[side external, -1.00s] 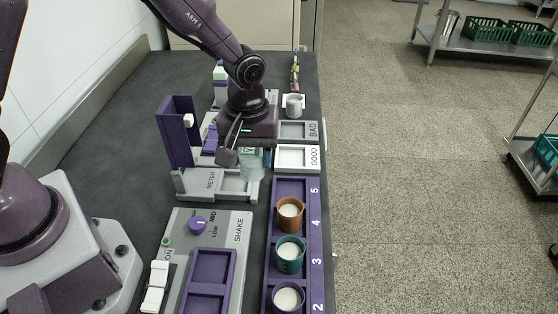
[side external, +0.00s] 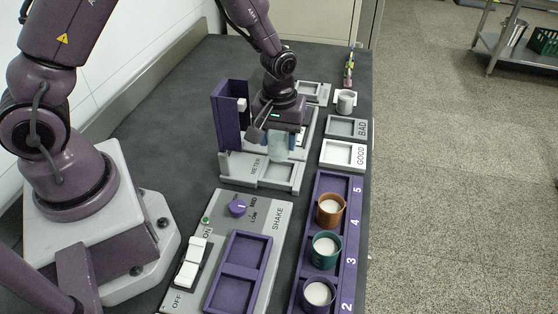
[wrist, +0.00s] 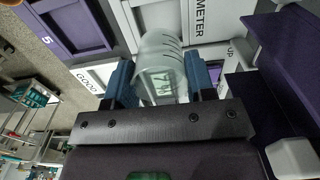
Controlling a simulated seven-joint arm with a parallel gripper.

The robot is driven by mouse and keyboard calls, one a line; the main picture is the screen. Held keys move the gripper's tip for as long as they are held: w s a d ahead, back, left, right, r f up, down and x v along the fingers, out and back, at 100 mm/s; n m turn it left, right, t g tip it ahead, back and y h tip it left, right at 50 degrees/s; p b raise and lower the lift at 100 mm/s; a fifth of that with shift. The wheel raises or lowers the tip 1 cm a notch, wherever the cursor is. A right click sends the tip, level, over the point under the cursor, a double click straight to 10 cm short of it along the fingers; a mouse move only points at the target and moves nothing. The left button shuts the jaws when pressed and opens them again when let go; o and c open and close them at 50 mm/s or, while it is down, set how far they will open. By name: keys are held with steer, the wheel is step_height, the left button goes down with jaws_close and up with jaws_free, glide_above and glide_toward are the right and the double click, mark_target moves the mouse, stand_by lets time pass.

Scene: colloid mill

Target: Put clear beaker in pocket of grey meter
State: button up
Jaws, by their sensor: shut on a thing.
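The clear beaker (side external: 279,147) hangs below my gripper (side external: 278,136) in the side view, slightly tilted or upright, I cannot tell which. In the wrist view it (wrist: 160,68) sits between the two blue fingers of my gripper (wrist: 160,82), which is shut on it. The grey meter (side external: 238,172) lies below and in front of the beaker, with its label METER and a shallow square pocket (side external: 277,176). The beaker appears above and behind the pocket, apart from it. The meter (wrist: 215,22) also shows at the top of the wrist view.
A purple upright panel (side external: 228,117) stands left of my gripper. White GOOD (side external: 335,154) and grey BAD (side external: 343,127) trays lie right. A purple rack holds brown (side external: 331,210), teal (side external: 326,248) and purple (side external: 319,293) cups. The shaker (side external: 281,228) is in front.

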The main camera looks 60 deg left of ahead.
steer(key=shift+f, duration=2.9)
steer(key=shift+f, duration=0.1)
steer(key=o, duration=0.9)
step_height(320, 180, up, 13)
step_height(320, 180, up, 12)
steer(key=m+t, duration=0.3)
steer(key=m, duration=0.1)
glide_above(279, 159)
steer(key=s+a, duration=0.2)
steer(key=s, duration=0.3)
steer(key=shift+s+a+r+m+t, duration=0.1)
steer(key=shift+s+r+m+t, duration=0.35)
steer(key=shift+s+r+m, duration=0.95)
steer(key=shift+s+r+m+t, duration=0.35)
steer(key=shift+s+r, duration=0.5)
steer(key=shift+s, duration=1.3)
steer(key=shift+s+a+r+m+t, duration=0.1)
steer(key=shift+s+r+m+t, duration=0.55)
steer(key=shift+s+r, duration=0.85)
